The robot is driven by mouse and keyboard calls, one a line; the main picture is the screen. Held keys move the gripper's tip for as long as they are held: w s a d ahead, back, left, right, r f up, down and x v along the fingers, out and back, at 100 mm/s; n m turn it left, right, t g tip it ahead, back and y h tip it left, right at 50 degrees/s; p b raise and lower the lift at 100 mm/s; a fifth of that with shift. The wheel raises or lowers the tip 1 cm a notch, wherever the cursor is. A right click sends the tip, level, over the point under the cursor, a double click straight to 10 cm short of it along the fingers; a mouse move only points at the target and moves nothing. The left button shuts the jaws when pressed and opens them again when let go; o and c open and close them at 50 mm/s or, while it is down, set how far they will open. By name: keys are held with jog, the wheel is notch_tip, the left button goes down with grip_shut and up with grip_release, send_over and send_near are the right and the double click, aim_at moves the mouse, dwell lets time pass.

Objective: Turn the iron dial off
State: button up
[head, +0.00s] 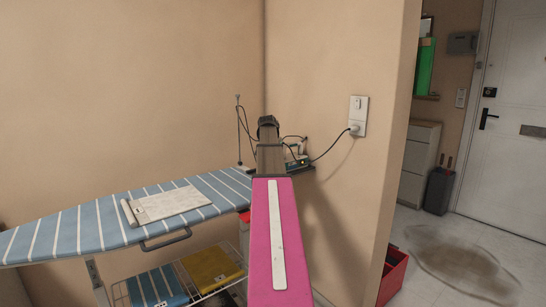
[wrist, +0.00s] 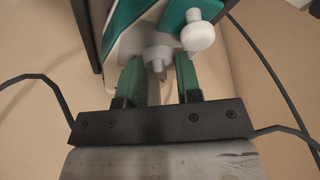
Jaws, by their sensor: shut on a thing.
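The iron (wrist: 176,20), teal and white, fills the top of the wrist view, tilted. A light grey dial (wrist: 157,56) sticks out from its white body towards me. My gripper (wrist: 159,68) has its two green fingers on either side of the dial and is shut on it. A round white knob (wrist: 198,34) stands just right of the right finger, outside the grip. In the head view, the iron (head: 297,161) shows only partly at the dark rest; my arm hides the gripper and the dial. Which way the dial is set cannot be told.
A striped blue ironing board (head: 80,227) with a folded beige cloth (head: 166,204) is on the left. A dark cord runs to a wall socket (head: 358,116). A wall corner is close on the right, with a red box (head: 393,277) at its foot.

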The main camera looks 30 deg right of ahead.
jog(key=n+y, duration=0.1)
jog(key=n, duration=0.2)
jog(key=n+t, duration=0.1)
jog(key=n, duration=0.1)
jog(key=shift+s+d+n+y, duration=0.1)
jog(key=shift+d+n+y, duration=0.05)
jog(key=shift+n+y, duration=0.25)
jog(key=shift+t, duration=0.3)
jog(key=o, duration=0.6)
jog(key=v, duration=1.1)
jog(key=shift+o, duration=0.2)
